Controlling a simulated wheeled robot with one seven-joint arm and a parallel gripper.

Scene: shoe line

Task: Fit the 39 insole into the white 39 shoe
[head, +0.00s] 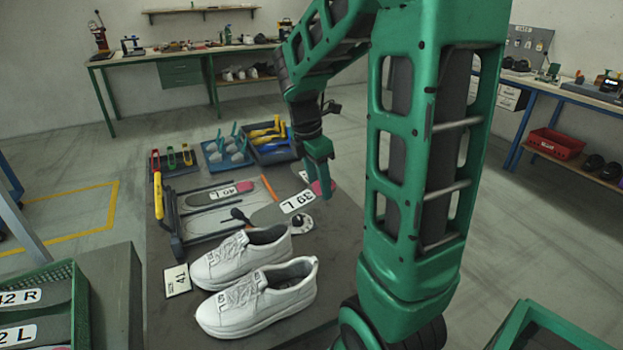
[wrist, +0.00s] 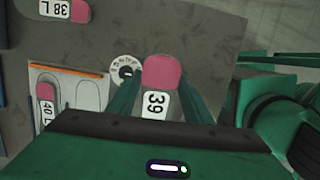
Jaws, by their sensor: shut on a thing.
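My gripper (head: 320,172) is shut on the 39 insole (head: 298,201), a grey sole with a pink end and a white label reading 39 L. In the wrist view the insole (wrist: 161,73) sits between the two fingers (wrist: 160,98), its pink end and 39 label showing. In the head view its grey part points left, above the table, behind the shoes. Two white shoes, a rear one (head: 238,262) and a front one (head: 258,302), stand side by side with toes to the left. Tags on their tongues are too small to read surely.
A 40 L insole (head: 232,190) lies on a pale board with an orange strip. A 38 L insole (wrist: 64,10) lies apart. A card marked 41 (head: 177,281) is left of the shoes. A round dial (head: 301,222) lies behind them. Tool trays (head: 228,153) fill the far end.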

